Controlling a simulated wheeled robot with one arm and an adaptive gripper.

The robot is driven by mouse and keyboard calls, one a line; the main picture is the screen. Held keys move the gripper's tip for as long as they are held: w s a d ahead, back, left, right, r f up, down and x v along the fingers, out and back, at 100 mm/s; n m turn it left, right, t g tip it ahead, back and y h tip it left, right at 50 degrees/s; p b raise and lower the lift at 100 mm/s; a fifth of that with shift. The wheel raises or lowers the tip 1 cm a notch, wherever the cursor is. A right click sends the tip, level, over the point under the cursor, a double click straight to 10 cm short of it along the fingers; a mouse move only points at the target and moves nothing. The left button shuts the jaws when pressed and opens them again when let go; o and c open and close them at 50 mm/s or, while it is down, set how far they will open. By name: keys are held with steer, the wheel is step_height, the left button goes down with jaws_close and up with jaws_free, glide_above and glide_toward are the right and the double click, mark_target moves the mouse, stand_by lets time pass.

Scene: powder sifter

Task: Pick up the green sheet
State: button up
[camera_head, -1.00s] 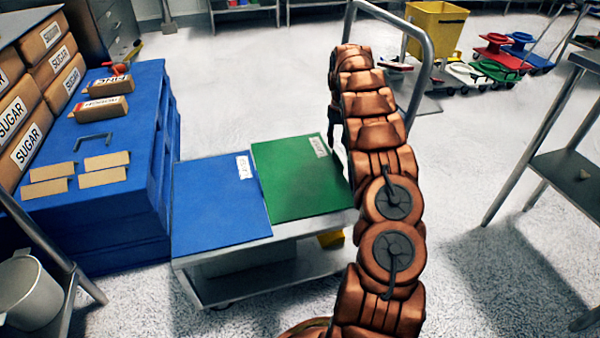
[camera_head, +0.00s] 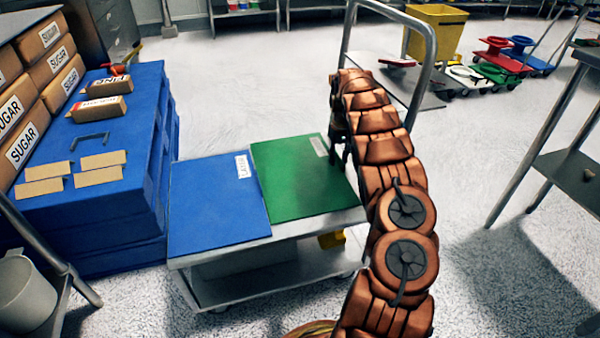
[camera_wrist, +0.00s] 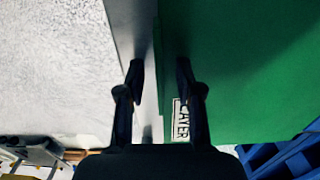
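The green sheet (camera_head: 297,184) lies flat on the cart, right of the blue sheet (camera_head: 215,205). A white label (camera_head: 319,146) is near its far right corner. It fills the right half of the wrist view (camera_wrist: 255,70), where part of its label reads "LAYER". My gripper (camera_head: 339,152) is at the sheet's right edge near the label, partly hidden by my arm in the head view. In the wrist view my gripper (camera_wrist: 160,75) is open and empty. One finger is over the sheet's edge strip and the other is outside it. I cannot tell whether the fingers touch the sheet.
A metal shelf table (camera_head: 560,165) stands at the right. The floor between is clear.

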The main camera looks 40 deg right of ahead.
jaws_close()
steer(key=shift+r, duration=0.15)
stand_by(0.4)
